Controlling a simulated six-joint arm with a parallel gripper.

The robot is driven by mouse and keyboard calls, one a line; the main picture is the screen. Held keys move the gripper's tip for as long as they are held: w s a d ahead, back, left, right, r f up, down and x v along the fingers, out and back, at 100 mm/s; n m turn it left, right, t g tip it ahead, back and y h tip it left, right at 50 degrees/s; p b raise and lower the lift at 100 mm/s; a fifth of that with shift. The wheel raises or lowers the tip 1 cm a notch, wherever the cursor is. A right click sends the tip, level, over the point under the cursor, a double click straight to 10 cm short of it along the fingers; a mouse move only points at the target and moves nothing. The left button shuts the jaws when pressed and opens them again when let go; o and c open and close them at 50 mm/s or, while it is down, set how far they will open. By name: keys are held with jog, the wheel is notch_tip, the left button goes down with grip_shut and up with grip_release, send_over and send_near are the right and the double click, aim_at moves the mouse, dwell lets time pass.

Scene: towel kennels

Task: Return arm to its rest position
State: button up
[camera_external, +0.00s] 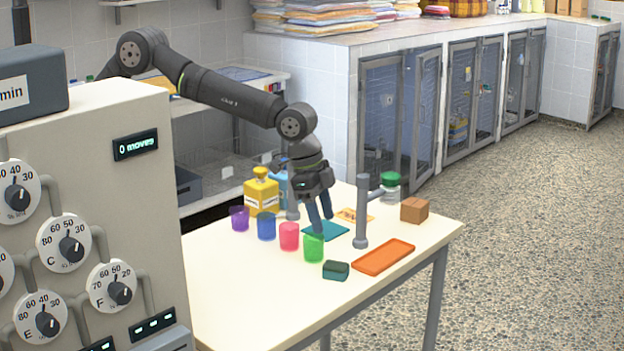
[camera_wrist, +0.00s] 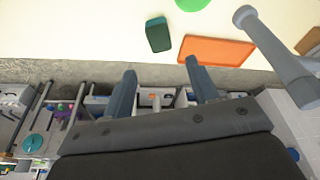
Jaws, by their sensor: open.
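My gripper (camera_external: 320,215) is above the table in the external view, its two blue-grey fingers pointing down near the teal tray (camera_external: 327,231) and behind the green cup (camera_external: 314,248). In the wrist view my gripper (camera_wrist: 160,72) is open, with nothing between its fingers. The arm reaches over the back of the table, bent at the elbow.
The table (camera_external: 225,300) carries purple (camera_external: 239,219), blue (camera_external: 266,227) and pink (camera_external: 289,236) cups, a dark green sponge (camera_external: 336,271), orange tray (camera_external: 384,255), grey post (camera_external: 361,215), brown box (camera_external: 414,210) and yellow bottle (camera_external: 261,194). Its front left is clear.

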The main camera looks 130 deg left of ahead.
aim_at(337, 265)
jog(key=shift+s+r, duration=0.1)
jog(key=shift+r, duration=0.2)
jog(key=x, duration=1.2)
jog(key=shift+r, duration=1.8)
